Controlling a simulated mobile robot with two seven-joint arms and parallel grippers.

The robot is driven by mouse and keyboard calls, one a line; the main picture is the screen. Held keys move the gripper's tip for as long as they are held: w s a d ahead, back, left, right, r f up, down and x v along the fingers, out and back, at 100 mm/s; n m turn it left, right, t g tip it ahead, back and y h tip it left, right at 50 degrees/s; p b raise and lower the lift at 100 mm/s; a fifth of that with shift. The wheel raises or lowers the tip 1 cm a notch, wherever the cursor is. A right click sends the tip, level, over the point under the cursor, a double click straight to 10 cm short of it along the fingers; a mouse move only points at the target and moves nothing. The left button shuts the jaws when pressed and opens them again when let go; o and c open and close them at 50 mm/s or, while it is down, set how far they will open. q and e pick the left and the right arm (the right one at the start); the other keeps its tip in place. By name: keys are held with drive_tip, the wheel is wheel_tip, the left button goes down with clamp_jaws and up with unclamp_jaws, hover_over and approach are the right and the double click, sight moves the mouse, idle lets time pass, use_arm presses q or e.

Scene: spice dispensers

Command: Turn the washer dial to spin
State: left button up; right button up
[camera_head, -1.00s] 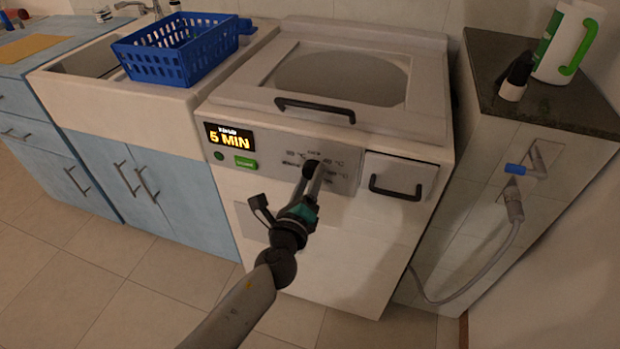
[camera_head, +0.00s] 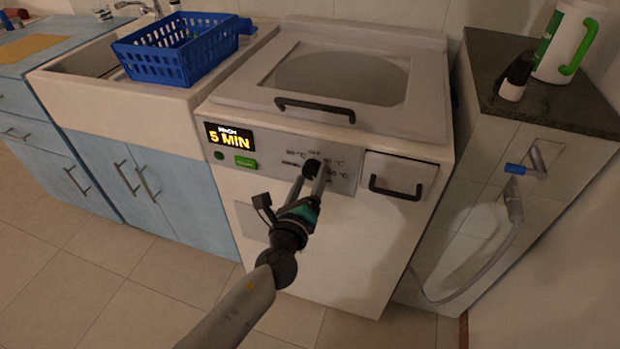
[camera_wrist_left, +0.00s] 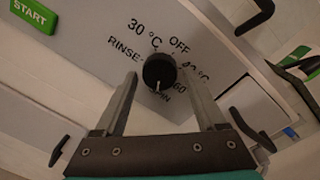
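The washer dial (camera_head: 312,167) is a round black knob on the washer's grey front panel, and it also shows in the left wrist view (camera_wrist_left: 159,71). A thin white mark on its lower side points down toward the SPIN label (camera_wrist_left: 160,96), which is partly covered. My left gripper (camera_wrist_left: 159,78) is open, with one finger on each side of the dial; small gaps seem to show, and contact is unclear. In the head view the left gripper (camera_head: 309,181) reaches up to the dial from below. My right gripper is not in view.
The washer (camera_head: 330,245) has a lid handle (camera_head: 314,108) above the dial and a drawer handle (camera_head: 396,190) to its right. A green START button (camera_head: 245,162) and a display (camera_head: 230,136) reading 5 MIN are to its left. A blue basket (camera_head: 180,55) stands by the sink.

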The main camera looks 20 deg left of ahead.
use_arm(q)
drive_tip(key=shift+o, duration=0.7)
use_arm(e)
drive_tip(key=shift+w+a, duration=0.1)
use_arm(q)
drive_tip(key=shift+s, duration=0.55)
drive_tip(key=s, duration=1.4)
drive_tip(key=shift+d+r+b, duration=0.15)
drive_tip(key=shift+r+b, duration=0.1)
drive_tip(key=shift+b, duration=0.2)
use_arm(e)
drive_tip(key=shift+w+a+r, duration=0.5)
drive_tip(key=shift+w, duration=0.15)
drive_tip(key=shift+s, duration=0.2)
